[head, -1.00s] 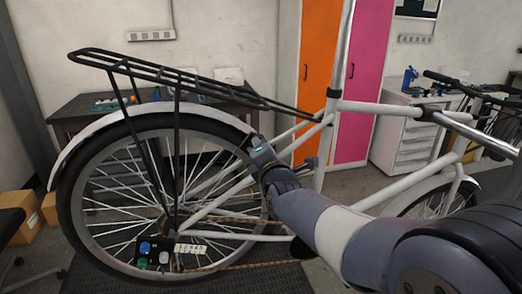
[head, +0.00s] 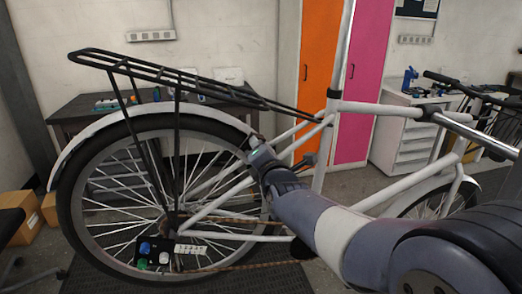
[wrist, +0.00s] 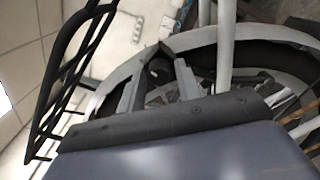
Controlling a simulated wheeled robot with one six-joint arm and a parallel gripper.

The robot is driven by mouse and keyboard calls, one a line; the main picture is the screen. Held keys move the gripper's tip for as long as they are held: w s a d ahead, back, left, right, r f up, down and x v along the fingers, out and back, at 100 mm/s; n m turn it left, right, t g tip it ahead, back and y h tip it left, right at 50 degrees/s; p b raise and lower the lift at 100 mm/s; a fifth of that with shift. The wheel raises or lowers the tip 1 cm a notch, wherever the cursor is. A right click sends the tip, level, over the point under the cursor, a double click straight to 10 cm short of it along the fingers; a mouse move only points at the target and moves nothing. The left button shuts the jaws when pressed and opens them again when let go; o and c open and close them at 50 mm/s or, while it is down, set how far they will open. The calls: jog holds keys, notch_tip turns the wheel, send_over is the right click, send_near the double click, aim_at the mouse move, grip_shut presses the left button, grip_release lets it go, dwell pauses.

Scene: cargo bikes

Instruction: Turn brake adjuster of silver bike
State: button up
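The silver bike (head: 225,188) fills the head view, with its rear wheel on the left and a black rack above it. My gripper (head: 254,142) reaches the upper right of the rear wheel, close to the frame tubes. In the wrist view, my gripper's two fingers (wrist: 166,62) stand apart on either side of a small dark round part (wrist: 158,71), which may be the brake adjuster. I cannot tell whether the fingers touch it. In the head view, my arm and gripper hide that spot.
The black rack (head: 160,80) rises above my gripper, and it shows at the left in the wrist view (wrist: 68,80). The bike's pale tubes lie close on the right. A dark table (head: 80,115), lockers (head: 320,75) and a white drawer unit (head: 405,145) stand behind.

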jog(key=shift+o, duration=1.1)
jog(key=v, duration=1)
jog(key=shift+s+b, duration=0.4)
jog(key=shift+d, duration=0.1)
jog(key=x, duration=1.1)
jog(key=shift+p, duration=0.4)
jog(key=shift+s+d, duration=0.1)
jog(key=shift+s, duration=0.1)
